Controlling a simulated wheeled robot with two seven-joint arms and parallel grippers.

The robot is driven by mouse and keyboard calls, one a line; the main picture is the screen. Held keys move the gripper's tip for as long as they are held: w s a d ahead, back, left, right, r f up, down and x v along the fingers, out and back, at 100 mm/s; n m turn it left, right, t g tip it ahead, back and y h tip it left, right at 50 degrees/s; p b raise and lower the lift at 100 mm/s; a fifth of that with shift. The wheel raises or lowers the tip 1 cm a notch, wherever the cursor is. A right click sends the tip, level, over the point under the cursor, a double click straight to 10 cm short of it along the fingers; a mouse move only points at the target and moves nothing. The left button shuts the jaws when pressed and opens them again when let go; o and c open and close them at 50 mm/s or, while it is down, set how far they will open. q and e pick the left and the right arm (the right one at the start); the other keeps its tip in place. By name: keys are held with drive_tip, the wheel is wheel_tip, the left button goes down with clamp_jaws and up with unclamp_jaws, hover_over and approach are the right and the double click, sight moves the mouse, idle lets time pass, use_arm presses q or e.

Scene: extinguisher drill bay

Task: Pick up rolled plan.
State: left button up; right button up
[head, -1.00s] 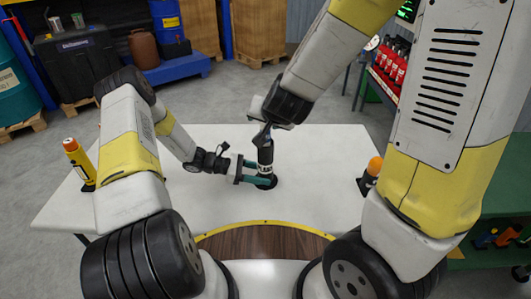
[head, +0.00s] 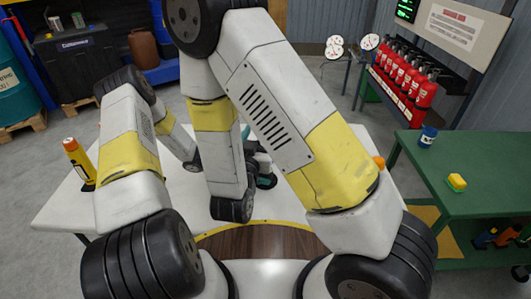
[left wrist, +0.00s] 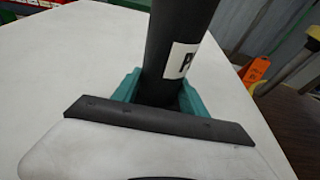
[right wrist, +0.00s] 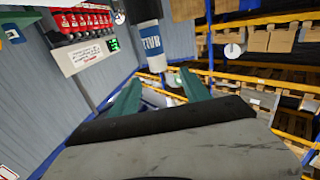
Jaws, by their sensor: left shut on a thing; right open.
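The rolled plan is a dark tube with a white label starting with "P" (left wrist: 175,30); it fills the middle of the left wrist view. My left gripper (left wrist: 158,88) is shut on it, with a teal finger on each side. In the head view my right arm hides most of the tube, and only teal finger parts and a black round part (head: 267,181) show on the white table. My right gripper (right wrist: 160,85) is open, with nothing between its fingers. In the right wrist view it points out towards the shelving.
A yellow bottle with an orange cap (head: 78,163) stands at the white table's left edge. An orange-topped item (head: 378,162) is at its right. Red extinguishers (head: 408,78) stand behind.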

drive_tip(key=x, duration=1)
drive_tip(key=shift+w+d+f, duration=0.2)
drive_tip(key=shift+w, duration=0.05)
clamp_jaws()
